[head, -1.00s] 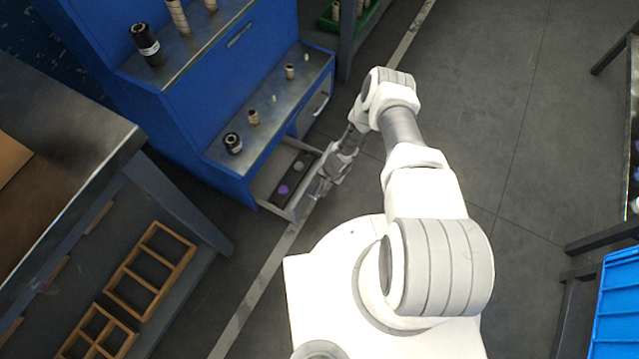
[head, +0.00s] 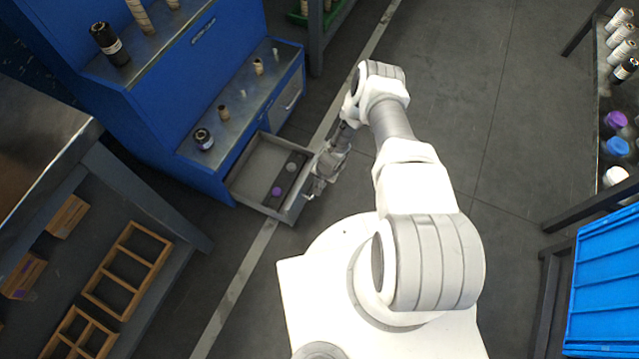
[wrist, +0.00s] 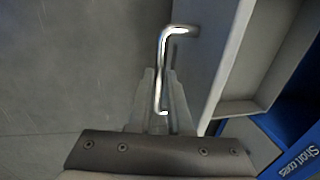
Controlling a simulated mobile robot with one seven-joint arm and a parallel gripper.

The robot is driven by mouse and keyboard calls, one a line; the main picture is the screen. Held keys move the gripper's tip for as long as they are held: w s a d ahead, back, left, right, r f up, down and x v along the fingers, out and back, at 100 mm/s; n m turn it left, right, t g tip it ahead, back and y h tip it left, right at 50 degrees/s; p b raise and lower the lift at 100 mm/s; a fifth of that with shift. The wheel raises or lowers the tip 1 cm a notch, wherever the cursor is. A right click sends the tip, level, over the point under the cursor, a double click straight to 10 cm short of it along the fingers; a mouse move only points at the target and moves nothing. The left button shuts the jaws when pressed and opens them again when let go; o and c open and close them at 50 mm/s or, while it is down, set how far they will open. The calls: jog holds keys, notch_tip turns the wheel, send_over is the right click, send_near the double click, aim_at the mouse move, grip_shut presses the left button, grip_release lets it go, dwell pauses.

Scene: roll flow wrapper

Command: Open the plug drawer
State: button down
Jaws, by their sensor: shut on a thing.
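The plug drawer (head: 240,186) is a grey drawer pulled well out of the blue cabinet (head: 165,150). A dark strip inside it holds a purple plug (head: 276,191) and a pale plug (head: 291,167). My gripper (head: 312,186) is at the drawer's front. In the wrist view my gripper (wrist: 162,105) is shut on the bent metal handle (wrist: 163,62), with a finger on each side of it. The drawer front (wrist: 195,65) is just right of the handle. The handle's grasped part is partly hidden between the fingers.
Several small cores and a dark roll (head: 203,139) stand on the cabinet ledge. A workbench (head: 45,125) with wooden racks (head: 127,268) below is at left. A blue crate (head: 605,290) is at right. The floor right of my arm is clear.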

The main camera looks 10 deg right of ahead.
dwell(0.3)
jog(key=c, duration=0.8)
grip_release()
jog(key=shift+c, duration=0.2)
jog(key=shift+r, duration=0.1)
notch_tip(320, 180, up, 17)
jog(key=s+d+p, duration=0.2)
jog(key=p, duration=0.4)
jog(key=shift+d+p, duration=0.3)
jog(key=shift+p, duration=0.05)
